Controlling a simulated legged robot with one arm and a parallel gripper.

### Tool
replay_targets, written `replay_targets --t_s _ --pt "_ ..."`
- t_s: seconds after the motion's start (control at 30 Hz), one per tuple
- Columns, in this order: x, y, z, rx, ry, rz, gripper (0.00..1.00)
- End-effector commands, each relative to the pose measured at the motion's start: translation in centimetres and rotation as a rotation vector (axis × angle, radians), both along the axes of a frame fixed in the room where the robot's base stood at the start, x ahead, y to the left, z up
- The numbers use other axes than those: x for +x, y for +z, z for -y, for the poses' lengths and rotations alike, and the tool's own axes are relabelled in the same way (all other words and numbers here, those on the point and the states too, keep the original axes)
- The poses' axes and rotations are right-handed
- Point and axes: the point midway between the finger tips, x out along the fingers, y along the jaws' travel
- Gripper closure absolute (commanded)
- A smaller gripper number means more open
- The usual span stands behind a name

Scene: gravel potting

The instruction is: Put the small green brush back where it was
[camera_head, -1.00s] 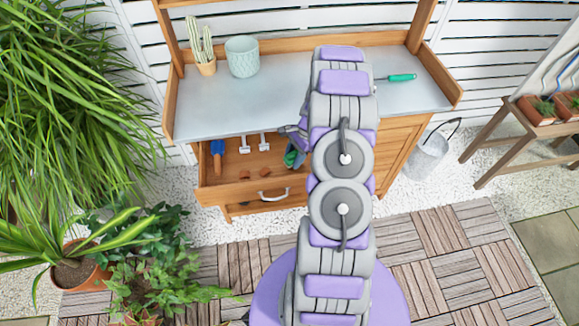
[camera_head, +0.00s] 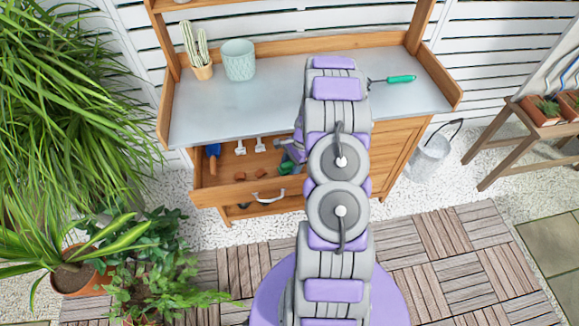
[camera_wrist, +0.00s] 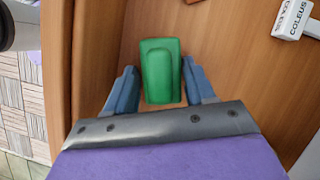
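The small green brush (camera_wrist: 160,70) is between the two fingers of my gripper (camera_wrist: 160,82) in the wrist view. In the head view, the brush (camera_head: 285,168) shows as a green patch at the right part of the open drawer (camera_head: 222,187). My gripper (camera_head: 292,153) is partly hidden behind my arm there. I cannot tell whether the brush touches the drawer floor.
The drawer also holds a blue-handled tool (camera_head: 213,152), white plant labels (camera_head: 240,148) and small terracotta pieces (camera_head: 240,175). A green-handled tool (camera_head: 400,79), a cactus pot (camera_head: 202,72) and a pale green pot (camera_head: 239,62) are on the bench top (camera_head: 215,110).

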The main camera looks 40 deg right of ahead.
Motion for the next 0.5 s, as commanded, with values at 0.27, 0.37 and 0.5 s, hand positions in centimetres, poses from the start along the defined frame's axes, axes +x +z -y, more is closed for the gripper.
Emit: replay_targets --t_s 0.27,0.37,0.5 --pt "-0.34 -0.53 -0.49 0.007 0.007 -0.009 0.28" --pt "-0.27 -0.53 -0.30 0.008 0.006 -0.008 0.28" --pt "-0.28 -0.56 -0.14 0.008 0.005 -0.009 0.28"
